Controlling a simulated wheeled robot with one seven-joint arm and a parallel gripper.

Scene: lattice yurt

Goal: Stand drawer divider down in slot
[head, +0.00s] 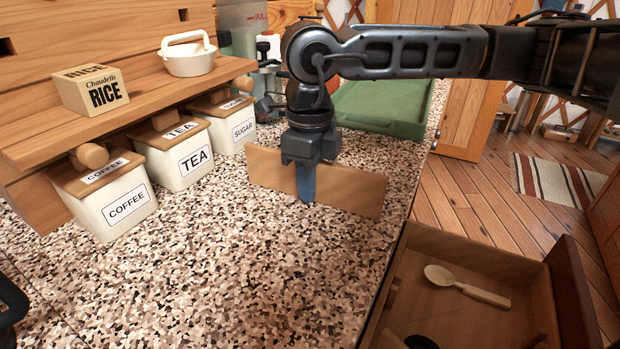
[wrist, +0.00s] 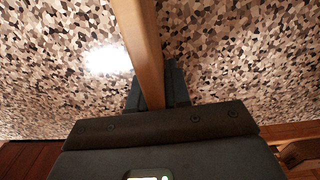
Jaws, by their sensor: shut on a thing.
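The drawer divider (head: 346,190) is a flat wooden board, on its long edge at the speckled counter. I cannot tell whether its lower edge touches the counter. My gripper (head: 306,184) points down and is shut on the middle of the board, one blue finger showing on its near face. In the wrist view the divider (wrist: 138,40) runs up between the fingers (wrist: 157,90). The open wooden drawer (head: 520,262) is at the lower right, below the counter edge. A wooden spoon (head: 466,286) lies in it. No slot shows clearly; the drawer's near part is cut off by the frame.
Coffee (head: 118,204), tea (head: 178,158) and sugar (head: 232,128) canisters stand at the left under a wooden shelf (head: 140,112). A green tray (head: 385,106) lies behind the divider. The counter in front of the divider is clear.

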